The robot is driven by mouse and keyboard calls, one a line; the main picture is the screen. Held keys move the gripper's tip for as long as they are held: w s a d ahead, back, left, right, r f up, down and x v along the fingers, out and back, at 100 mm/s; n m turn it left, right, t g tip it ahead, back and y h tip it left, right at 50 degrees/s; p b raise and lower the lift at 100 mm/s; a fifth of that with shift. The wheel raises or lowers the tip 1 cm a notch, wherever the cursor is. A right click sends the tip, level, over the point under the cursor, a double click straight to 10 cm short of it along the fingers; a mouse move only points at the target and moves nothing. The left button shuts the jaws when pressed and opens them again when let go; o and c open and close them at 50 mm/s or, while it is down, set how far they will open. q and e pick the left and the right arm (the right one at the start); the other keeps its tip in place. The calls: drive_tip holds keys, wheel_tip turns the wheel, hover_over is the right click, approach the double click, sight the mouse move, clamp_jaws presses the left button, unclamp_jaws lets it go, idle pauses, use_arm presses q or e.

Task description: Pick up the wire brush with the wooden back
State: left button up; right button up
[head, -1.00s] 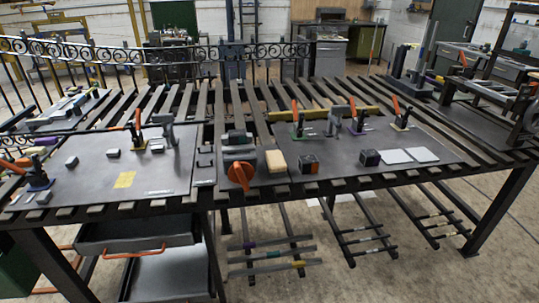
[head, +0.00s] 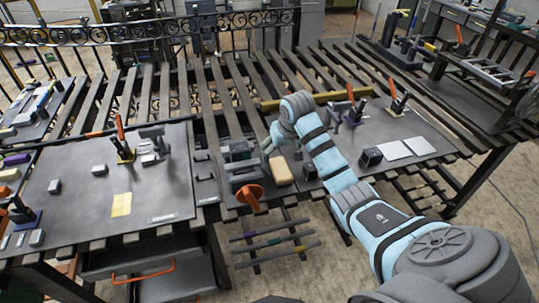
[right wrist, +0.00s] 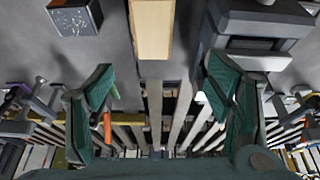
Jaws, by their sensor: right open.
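A tan wooden block-like piece (head: 282,174), which looks like the back of the wire brush, lies on the dark bench plate right of the grey device with the orange disc. No bristles can be made out. It also shows at the top centre of the right wrist view (right wrist: 151,28). My right gripper (head: 268,145) is just behind it in the head view, apart from it. In the right wrist view the green fingers (right wrist: 160,88) are spread wide with nothing between them. My left gripper is not in view.
The grey device with the orange disc (head: 249,193) stands close left of the wooden piece. A dark speckled cube (right wrist: 75,17) lies on its other side. Toggle clamps with orange handles (head: 397,97) stand farther back. The bench has slatted gaps.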

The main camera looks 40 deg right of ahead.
drive_tip(key=b, duration=0.1)
hover_over(281, 169)
drive_tip(key=s, duration=0.2)
drive_tip(key=f, duration=0.5)
drive_tip(key=shift+a+f, duration=0.35)
drive_tip(key=shift+a, duration=0.05)
drive_tip(key=b+x, duration=0.2)
drive_tip(key=x, duration=0.5)
drive_tip(key=shift+w+f, duration=0.1)
drive_tip(key=shift+w, duration=0.05)
drive_tip(key=shift+f, duration=0.25)
drive_tip(key=shift+r, duration=0.2)
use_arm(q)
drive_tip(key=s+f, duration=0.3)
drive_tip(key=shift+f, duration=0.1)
use_arm(e)
drive_tip(key=shift+f, duration=0.3)
